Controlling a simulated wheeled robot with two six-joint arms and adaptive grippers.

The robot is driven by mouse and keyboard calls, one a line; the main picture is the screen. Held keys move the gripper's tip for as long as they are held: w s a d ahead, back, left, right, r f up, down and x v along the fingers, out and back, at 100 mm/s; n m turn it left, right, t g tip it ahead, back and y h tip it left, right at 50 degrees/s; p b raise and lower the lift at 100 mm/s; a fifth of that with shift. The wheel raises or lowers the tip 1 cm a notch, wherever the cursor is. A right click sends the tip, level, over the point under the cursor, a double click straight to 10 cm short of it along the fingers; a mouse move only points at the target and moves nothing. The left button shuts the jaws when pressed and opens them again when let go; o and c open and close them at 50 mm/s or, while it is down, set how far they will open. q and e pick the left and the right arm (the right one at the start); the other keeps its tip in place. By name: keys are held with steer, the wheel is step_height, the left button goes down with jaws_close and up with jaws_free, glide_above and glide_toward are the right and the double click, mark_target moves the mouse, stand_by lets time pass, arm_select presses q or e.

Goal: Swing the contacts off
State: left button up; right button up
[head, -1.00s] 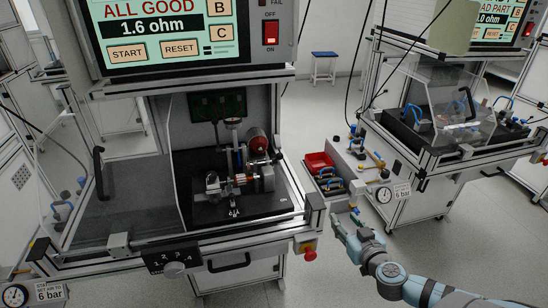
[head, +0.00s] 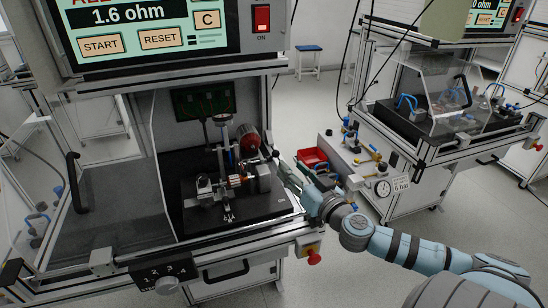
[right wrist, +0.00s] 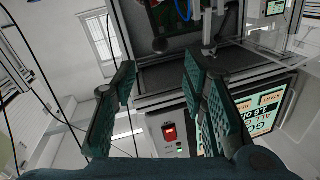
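The test fixture stands on a black plate (head: 190,222) inside the open station. Copper-coloured windings (head: 236,181) show between its metal blocks, with a dark red round part (head: 247,137) behind. Small silvery pieces (head: 228,208) hang at its front; I cannot tell for certain which parts are the contacts. My right gripper (head: 288,172) reaches in from the right and is at the station's right edge, apart from the fixture. In the right wrist view its two fingers (right wrist: 158,95) are wide apart with nothing between them. My left gripper is not in view.
The station's screen (head: 150,28) reads 1.6 ohm, with a red switch (head: 262,18) beside it. A clear guard (head: 120,200) is on the left. A red bin (head: 312,158) and a pressure gauge (head: 383,188) lie to the right. A second station (head: 440,110) stands behind.

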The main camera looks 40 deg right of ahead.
mark_target(278, 155)
steer(key=w, duration=0.3)
steer(key=w+p, duration=0.1)
steer(key=w, duration=0.1)
steer(key=w+d+p, duration=0.1)
steer(key=w, duration=0.2)
steer(key=shift+w+d, duration=0.1)
steer(key=shift+w, duration=0.65)
steer(key=shift+s, duration=0.1)
steer(key=shift+f, duration=0.1)
jaws_close()
